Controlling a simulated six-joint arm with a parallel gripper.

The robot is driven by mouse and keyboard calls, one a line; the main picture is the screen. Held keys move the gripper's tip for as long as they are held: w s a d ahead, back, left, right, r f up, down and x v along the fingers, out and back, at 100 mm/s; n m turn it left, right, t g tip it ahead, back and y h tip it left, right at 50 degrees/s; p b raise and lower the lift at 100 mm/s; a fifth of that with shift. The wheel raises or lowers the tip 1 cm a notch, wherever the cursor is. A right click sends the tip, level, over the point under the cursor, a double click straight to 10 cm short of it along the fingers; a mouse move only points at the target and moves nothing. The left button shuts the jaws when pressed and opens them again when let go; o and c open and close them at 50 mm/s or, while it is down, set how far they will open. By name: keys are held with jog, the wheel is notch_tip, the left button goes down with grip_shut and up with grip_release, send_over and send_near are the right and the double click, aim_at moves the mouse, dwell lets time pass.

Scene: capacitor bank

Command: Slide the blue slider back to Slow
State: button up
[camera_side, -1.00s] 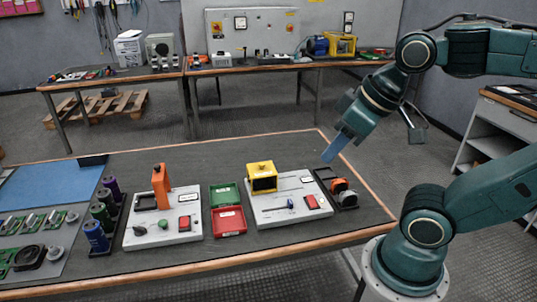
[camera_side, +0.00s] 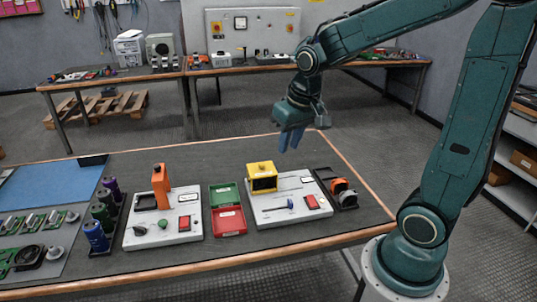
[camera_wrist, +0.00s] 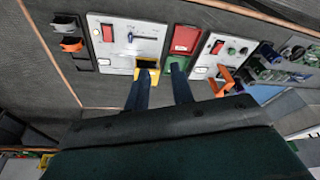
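The blue slider (camera_side: 290,203) sits in a slot on the white panel (camera_side: 265,222) that carries the yellow box (camera_side: 262,170). In the wrist view the slider is a small blue mark (camera_wrist: 130,37) on the panel. Its Slow and other lettering is too small to read. My gripper (camera_side: 289,146) is above and behind the panel, well clear of the slider. In the wrist view its two blue fingers (camera_wrist: 158,78) are spread apart with nothing held between them.
A red switch (camera_side: 311,202) is just right of the slider. A green and red bin pair (camera_side: 229,221) stands left of the panel. A second white panel with an orange part (camera_side: 161,180) stands farther left. A dark tray (camera_side: 349,202) with an orange part is at right.

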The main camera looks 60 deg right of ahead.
jog(key=w+d+f+m+g, duration=0.2)
jog(key=w+d+f, duration=0.2)
jog(key=d+f, duration=0.3)
jog(key=m+g, duration=0.1)
jog(key=m, duration=0.2)
send_over(290, 201)
notch_tip(290, 201, down, 13)
jog(key=shift+y, duration=0.4)
jog(key=shift+f, duration=0.2)
jog(key=shift+f, duration=4.3)
grip_shut()
